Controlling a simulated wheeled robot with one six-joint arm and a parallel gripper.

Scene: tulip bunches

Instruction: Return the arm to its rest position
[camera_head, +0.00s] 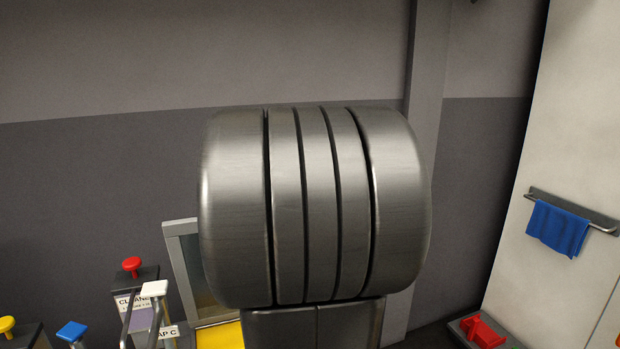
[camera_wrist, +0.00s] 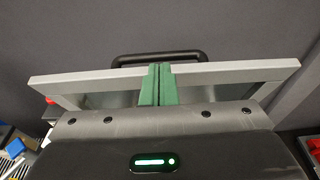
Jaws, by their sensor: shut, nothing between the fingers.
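My gripper (camera_wrist: 158,84) shows in the wrist view, with its two green fingertips pressed together and nothing between them. In the head view a large ribbed metal part of my own arm fills the middle, and I cannot make out the gripper there. No tulips are visible in either view.
At the lower left stand a red knob (camera_head: 131,264), a yellow knob (camera_head: 6,324) and a blue-topped post (camera_head: 72,331). A blue towel (camera_head: 557,228) hangs on a rail at right. A red object (camera_head: 482,331) sits low at right. A plain wall is behind.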

